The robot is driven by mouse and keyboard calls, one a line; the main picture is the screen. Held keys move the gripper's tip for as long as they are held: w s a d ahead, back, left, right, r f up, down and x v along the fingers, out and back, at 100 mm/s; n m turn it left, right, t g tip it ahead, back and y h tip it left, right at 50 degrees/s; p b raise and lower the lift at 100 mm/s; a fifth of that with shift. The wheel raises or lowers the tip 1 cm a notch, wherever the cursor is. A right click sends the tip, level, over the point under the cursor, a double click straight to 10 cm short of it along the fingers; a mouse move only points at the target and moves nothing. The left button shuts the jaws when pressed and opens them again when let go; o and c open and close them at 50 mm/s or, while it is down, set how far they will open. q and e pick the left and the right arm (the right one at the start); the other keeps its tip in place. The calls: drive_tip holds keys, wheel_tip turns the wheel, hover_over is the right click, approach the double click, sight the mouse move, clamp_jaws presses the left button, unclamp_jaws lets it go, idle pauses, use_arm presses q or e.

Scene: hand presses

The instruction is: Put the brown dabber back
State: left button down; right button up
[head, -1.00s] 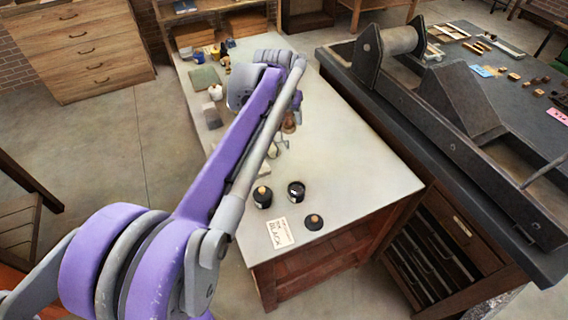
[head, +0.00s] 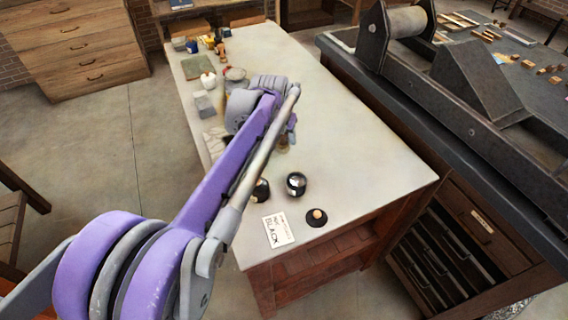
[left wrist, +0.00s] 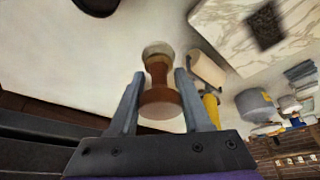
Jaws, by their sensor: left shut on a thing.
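The brown dabber (left wrist: 161,98) is a turned wooden piece with a wide brown base, a narrow waist and a pale end. In the left wrist view it stands between the two fingers of my left gripper (left wrist: 159,86), which is shut on it. In the head view the gripper (head: 287,133) is over the middle of the pale table (head: 350,150), and the dabber (head: 283,146) shows small below it, partly hidden by my arm. Whether the dabber touches the table is unclear. My right gripper is in neither view.
A dark jar (head: 296,184), a black piece with a wooden knob (head: 316,217) and a "BLACK" card (head: 278,230) lie near the front. Another dark piece (head: 261,190) is partly behind my arm. A marble slab (left wrist: 250,30) is nearby. The table's right side is clear; a press (head: 470,90) stands beyond.

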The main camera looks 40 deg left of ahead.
sight(284, 145)
use_arm(q)
wheel_tip(284, 145, down, 4)
drive_tip(key=shift+r, duration=0.15)
drive_tip(key=shift+f+b, duration=0.55)
drive_tip(key=shift+f, duration=1.25)
drive_tip(key=shift+f, duration=0.15)
drive_tip(key=shift+c, duration=1.8)
unclamp_jaws()
drive_tip(key=shift+r, duration=0.45)
drive_tip(key=p+v, duration=0.2)
drive_tip(key=v, duration=0.9)
drive_tip(key=shift+s+r, duration=0.1)
drive_tip(key=shift+r, duration=0.15)
